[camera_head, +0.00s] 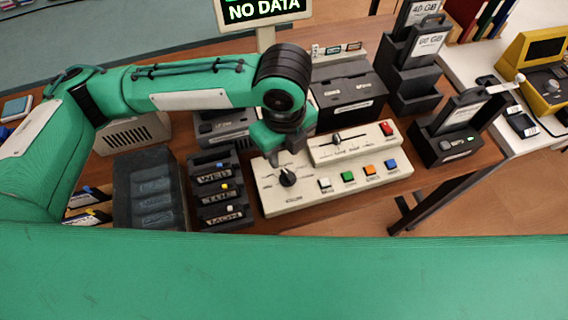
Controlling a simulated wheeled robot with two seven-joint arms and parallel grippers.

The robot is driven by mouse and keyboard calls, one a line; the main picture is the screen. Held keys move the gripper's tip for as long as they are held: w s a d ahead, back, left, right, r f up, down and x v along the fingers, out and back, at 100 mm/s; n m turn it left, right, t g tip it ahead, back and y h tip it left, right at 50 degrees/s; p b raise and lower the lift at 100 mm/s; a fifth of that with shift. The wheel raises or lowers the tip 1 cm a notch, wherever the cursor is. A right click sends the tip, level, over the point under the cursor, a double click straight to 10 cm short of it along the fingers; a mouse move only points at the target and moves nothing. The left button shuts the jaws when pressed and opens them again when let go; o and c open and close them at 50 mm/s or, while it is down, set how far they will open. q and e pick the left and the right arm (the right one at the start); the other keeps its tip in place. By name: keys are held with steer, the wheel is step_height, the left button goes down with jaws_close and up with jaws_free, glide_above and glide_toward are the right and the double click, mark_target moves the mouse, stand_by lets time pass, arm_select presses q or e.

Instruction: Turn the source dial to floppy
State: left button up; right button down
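A light-coloured control panel (330,192) lies on the wooden table. At its left end is a round black dial (287,178) with a pale pointer mark and small printed labels around it. The labels are too small to read surely, so its setting is unclear. My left gripper (274,158) points down just above and behind the dial, close to it. The gripper is small and partly hidden by my wrist; I cannot tell whether it touches the dial or how far its fingers are apart. My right gripper is out of view.
The panel also has a slider (337,138), a red switch (386,129) and several coloured buttons. Dark drive boxes (347,95) and a "NO DATA" sign (263,10) stand behind.

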mark_target(284, 169)
arm_select(q)
step_height(284, 169, down, 6)
steer(key=shift+f, duration=0.15)
steer(key=shift+c, duration=0.2)
jaws_close()
